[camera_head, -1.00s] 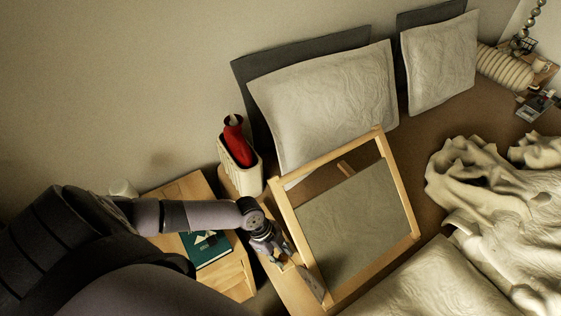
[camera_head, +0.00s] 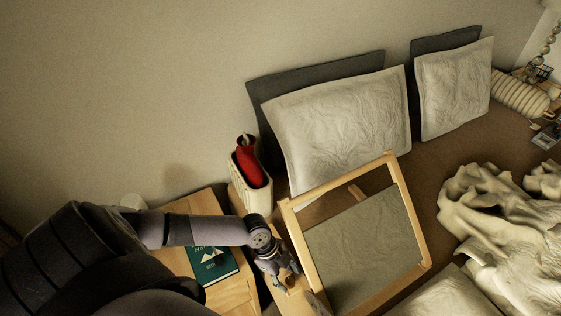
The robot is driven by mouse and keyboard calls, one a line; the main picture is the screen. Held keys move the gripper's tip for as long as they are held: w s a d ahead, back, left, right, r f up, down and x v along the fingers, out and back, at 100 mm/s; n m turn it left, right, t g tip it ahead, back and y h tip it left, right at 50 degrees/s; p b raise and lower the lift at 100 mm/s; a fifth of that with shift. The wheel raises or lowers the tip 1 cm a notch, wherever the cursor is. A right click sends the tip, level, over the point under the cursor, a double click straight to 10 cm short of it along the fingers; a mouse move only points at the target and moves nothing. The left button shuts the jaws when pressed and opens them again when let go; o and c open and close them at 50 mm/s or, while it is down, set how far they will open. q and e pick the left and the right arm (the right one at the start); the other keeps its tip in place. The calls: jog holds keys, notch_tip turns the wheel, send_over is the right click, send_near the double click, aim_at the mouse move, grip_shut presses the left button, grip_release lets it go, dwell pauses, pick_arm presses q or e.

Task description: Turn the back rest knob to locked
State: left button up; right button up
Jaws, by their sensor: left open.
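A wooden-framed back rest (camera_head: 365,243) with a grey fabric panel stands tilted on the bed. Its light wooden frame shows a top bar and two side bars. My left gripper (camera_head: 288,281) is at the lower left side of the frame, close to its left side bar. It is small in the view and its fingers are apart, with nothing seen between them. Whether it touches the frame cannot be told. The knob cannot be made out; the gripper or the frame may hide it. My right gripper is not in view.
A wooden nightstand (camera_head: 232,297) with a green book (camera_head: 213,264) stands under my left arm. A white holder (camera_head: 236,192) with a red item (camera_head: 250,162) stands beside the bed. Pillows (camera_head: 340,125) lean behind the back rest. A crumpled cream blanket (camera_head: 490,215) lies right.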

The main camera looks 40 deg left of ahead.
pick_arm(q)
jog(key=v, duration=1)
jog(key=shift+r, duration=0.25)
jog(key=shift+s+a, duration=0.1)
